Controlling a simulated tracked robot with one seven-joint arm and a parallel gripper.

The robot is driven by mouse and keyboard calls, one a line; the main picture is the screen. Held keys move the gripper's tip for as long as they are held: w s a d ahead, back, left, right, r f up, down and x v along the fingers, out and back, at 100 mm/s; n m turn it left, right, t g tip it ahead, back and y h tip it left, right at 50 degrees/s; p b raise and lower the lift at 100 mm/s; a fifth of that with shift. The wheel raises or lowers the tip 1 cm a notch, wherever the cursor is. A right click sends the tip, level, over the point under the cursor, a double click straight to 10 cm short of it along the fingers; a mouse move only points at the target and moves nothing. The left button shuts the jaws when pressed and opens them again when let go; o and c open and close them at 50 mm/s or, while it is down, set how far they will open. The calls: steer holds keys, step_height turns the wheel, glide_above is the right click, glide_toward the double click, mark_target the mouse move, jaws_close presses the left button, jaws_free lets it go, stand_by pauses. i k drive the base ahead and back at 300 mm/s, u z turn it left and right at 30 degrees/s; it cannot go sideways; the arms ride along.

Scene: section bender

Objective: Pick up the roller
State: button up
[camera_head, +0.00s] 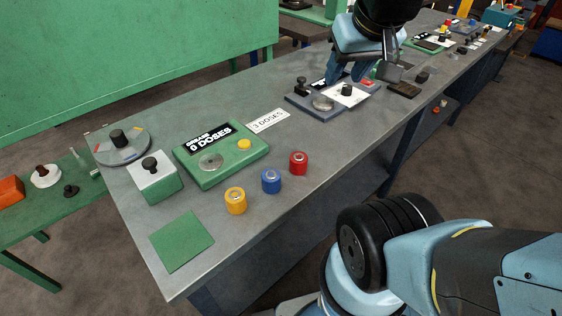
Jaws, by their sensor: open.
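I cannot tell for sure which thing is the roller. Three short cylinders with metal tops stand apart on the grey bench (100,178): a yellow one (235,201), a blue one (271,181) and a red one (298,163). My gripper (350,74) is open, pointing down over a dark flat device (301,99) farther along the bench. The device carries a silver disc (323,103), a black knob on a white plate (347,91) and a small black stamp-like piece (301,86). My gripper hides part of the device's back. I see nothing between the fingers.
A green dose box (217,177) with a display, a green-and-white block (156,185), a grey turntable (122,146) and a green square (181,241) occupy the near bench. A dark block (404,90) lies right of the device. A green wall (120,60) stands behind.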

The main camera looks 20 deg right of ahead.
mark_target(272, 177)
steer(key=u, duration=0.7)
steer(key=i, duration=0.1)
steer(key=z, duration=2.25)
steer(key=k, duration=2.7)
steer(key=u, duration=0.75)
steer(key=i, duration=1)
steer(key=z, duration=0.05)
